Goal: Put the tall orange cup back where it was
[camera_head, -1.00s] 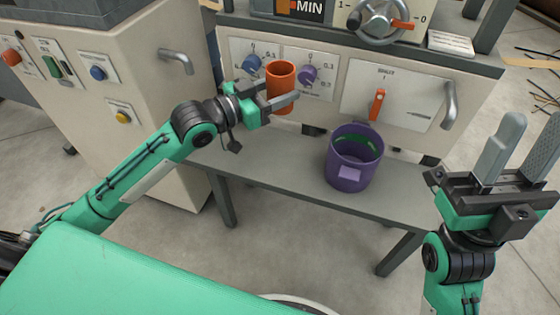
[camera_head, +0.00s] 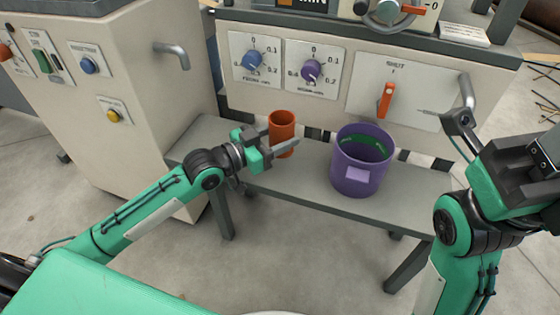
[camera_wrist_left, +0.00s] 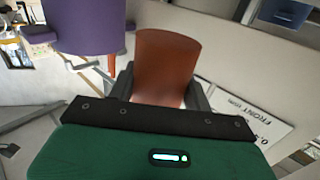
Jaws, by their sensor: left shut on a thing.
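The tall orange cup (camera_head: 281,128) is upright at the left part of the grey shelf (camera_head: 310,188), close to the machine's front. My left gripper (camera_head: 280,148) is shut on it, with the fingers on its sides. The cup's base is low, near the shelf top; I cannot tell whether it touches. In the left wrist view the cup (camera_wrist_left: 166,65) stands between the two dark fingers. My right gripper (camera_head: 515,170) is at the right edge, cut off by the frame; its finger opening does not show clearly.
A purple bucket (camera_head: 360,175) stands on the shelf to the right of the cup, with a gap between. A control cabinet (camera_head: 150,130) stands at left.

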